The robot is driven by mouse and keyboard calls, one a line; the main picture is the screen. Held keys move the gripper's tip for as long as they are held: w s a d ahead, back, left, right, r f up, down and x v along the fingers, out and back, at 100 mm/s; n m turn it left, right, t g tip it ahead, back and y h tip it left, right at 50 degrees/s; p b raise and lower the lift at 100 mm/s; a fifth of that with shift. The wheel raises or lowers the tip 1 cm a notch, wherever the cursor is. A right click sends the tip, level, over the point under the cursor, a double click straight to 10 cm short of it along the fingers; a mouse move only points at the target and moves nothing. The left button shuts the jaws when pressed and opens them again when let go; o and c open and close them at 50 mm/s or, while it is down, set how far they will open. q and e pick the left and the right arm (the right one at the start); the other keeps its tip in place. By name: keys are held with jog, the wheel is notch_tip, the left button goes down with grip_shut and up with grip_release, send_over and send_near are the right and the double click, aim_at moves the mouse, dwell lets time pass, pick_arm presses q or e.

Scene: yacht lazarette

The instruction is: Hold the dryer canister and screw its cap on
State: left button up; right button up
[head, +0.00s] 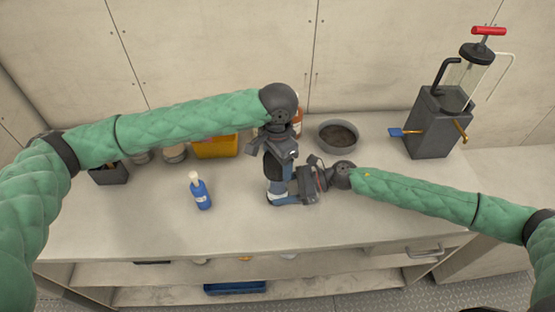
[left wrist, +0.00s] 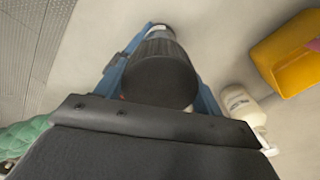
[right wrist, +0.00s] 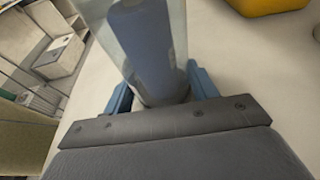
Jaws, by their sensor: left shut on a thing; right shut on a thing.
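The dryer canister (head: 275,187) stands upright on the bench, a clear cylinder with a blue filling, also in the right wrist view (right wrist: 150,45). My right gripper (head: 287,195) is shut on its lower part from the right, one blue finger on each side (right wrist: 160,90). The black ribbed cap (left wrist: 162,78) is between the blue fingers of my left gripper (left wrist: 158,65), which is shut on it from above. In the head view the cap is directly over the canister's top. My left gripper partly hides it, so I cannot tell whether it is seated.
A blue bottle (head: 201,193) stands to the left. Behind are a yellow bin (head: 215,148) and a round grey bowl (head: 338,135) with dark contents. A dark grey device (head: 437,122) with a clear cylinder stands at the right. The bench front is mostly clear.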

pick_arm(q)
jog(key=shift+f, duration=0.55)
dwell(0.4)
pick_arm(e)
jog(key=o, duration=0.4)
jog(key=shift+c, duration=0.2)
jog(key=c, duration=0.9)
pick_arm(q)
jog(key=m, duration=0.6)
jog(key=shift+w+m, duration=0.1)
jog(key=shift+m, duration=0.2)
pick_arm(e)
jog(key=shift+o, duration=0.2)
pick_arm(q)
jog(key=m, duration=1.3)
pick_arm(e)
jog(key=shift+s, duration=0.1)
pick_arm(q)
jog(key=m, duration=0.5)
jog(key=shift+m, duration=0.3)
jog(key=shift+f, duration=0.1)
